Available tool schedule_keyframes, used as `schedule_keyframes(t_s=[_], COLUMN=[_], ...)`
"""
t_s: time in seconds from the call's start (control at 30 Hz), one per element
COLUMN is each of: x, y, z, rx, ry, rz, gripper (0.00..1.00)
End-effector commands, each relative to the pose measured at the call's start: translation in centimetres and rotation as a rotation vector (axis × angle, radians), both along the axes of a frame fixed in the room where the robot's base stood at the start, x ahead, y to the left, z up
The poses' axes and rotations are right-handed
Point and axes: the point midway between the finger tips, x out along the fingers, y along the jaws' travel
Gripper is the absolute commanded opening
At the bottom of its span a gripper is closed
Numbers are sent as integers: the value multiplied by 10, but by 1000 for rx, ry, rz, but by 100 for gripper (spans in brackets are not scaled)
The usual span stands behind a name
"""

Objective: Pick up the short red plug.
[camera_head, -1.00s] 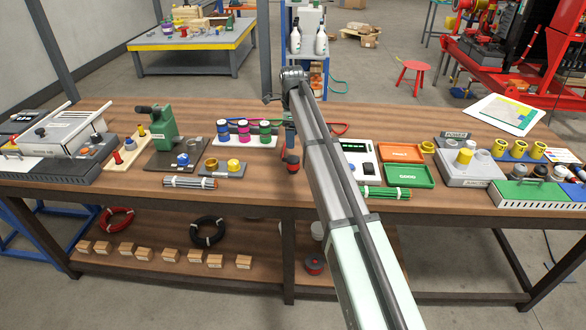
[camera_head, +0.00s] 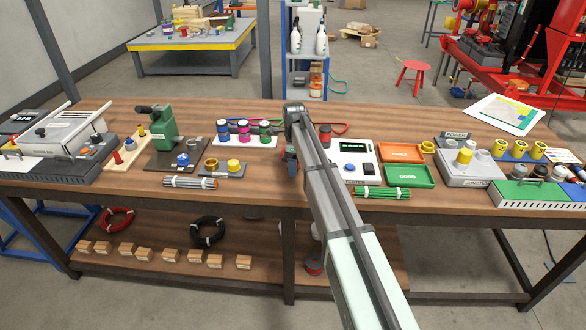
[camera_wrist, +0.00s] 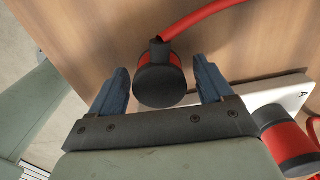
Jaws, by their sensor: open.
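In the wrist view, a red plug (camera_wrist: 160,82) with a round black cap stands between the two blue fingers of my gripper (camera_wrist: 161,64). My gripper is open, with a visible gap on each side of the plug. A red cable runs from beside its cap to the upper right. A second red plug (camera_wrist: 288,142) with a black end lies outside the right finger, beside a white plate marked A. I cannot tell which plug is shorter. In the head view, my arm hides most of this spot; a dark-capped cylinder (camera_head: 325,134) shows just right of the arm.
The white plate (camera_wrist: 285,93) lies close to the right finger. A white meter box (camera_head: 352,152), an orange tray (camera_head: 401,153) and a green tray (camera_head: 411,176) stand right. Cable bundles lie along the front.

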Motion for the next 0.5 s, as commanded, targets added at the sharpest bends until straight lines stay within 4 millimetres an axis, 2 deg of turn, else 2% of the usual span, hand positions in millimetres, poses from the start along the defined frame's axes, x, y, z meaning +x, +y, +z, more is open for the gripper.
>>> schedule_keyframes(t_s=[0.1, 0.33, 0.5], x=[0, 0, 0], y=[0, 1, 1], z=[-11, -12, -12], rx=[0, 0, 0], ry=[1, 0, 0], rz=[0, 0, 0], gripper=[80, 80, 64])
